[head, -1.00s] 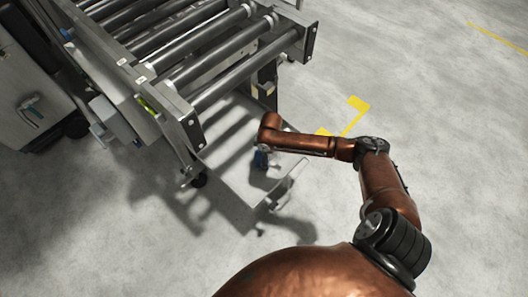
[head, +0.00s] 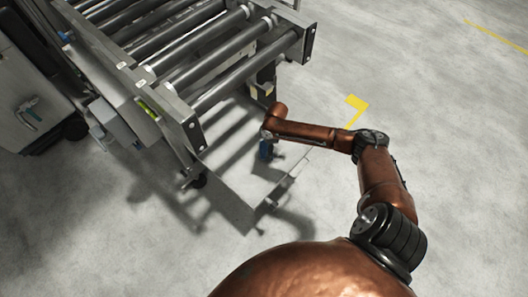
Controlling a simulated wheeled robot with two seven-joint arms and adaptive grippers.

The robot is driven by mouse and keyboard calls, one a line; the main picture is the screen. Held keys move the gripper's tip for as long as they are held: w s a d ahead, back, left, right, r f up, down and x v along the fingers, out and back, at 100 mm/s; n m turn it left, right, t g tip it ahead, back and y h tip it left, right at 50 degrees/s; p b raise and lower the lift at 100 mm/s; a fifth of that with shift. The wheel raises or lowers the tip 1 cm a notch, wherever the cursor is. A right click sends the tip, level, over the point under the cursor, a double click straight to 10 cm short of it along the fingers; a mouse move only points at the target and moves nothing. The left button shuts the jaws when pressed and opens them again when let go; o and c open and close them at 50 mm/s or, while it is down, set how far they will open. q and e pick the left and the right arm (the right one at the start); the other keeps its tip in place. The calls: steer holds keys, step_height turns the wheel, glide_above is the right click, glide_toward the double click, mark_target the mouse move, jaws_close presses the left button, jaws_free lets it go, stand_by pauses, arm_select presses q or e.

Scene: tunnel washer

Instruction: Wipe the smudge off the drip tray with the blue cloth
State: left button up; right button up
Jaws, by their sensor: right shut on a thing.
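The drip tray (head: 238,186) is a flat grey metal sheet low under the front end of the roller conveyor. I cannot tell whether the cloth touches the tray. I cannot make out a smudge; roller shadows streak the tray. My left gripper is not in view.
The roller conveyor (head: 213,85) stands above and behind the tray, with its end plate (head: 309,42) close to my right arm. A grey cabinet (head: 30,105) is at the left. Yellow marking (head: 355,103) is on the floor. The floor at right is clear.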

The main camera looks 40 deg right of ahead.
steer(key=shift+d, duration=0.85)
steer(key=shift+w+d, duration=0.15)
steer(key=shift+d, duration=1)
steer(key=shift+d+b, duration=0.3)
steer(key=shift+d, duration=0.4)
steer(key=shift+w+d, duration=0.1)
steer(key=shift+d, duration=1.05)
steer(key=shift+a+r, duration=0.1)
steer(key=shift+r, duration=0.1)
steer(key=shift+r+p, duration=0.3)
steer(key=shift+r, duration=0.4)
steer(key=shift+r+p, duration=0.45)
steer(key=shift+r, duration=0.1)
steer(key=shift+r+p, duration=0.65)
steer(key=shift+r, duration=0.1)
steer(key=shift+r+p, duration=0.5)
steer(key=shift+r, duration=0.15)
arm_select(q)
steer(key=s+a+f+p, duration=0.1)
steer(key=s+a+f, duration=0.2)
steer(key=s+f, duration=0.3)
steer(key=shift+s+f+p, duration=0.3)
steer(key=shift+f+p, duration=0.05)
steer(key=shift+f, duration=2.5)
arm_select(e)
steer(key=shift+r, duration=1.1)
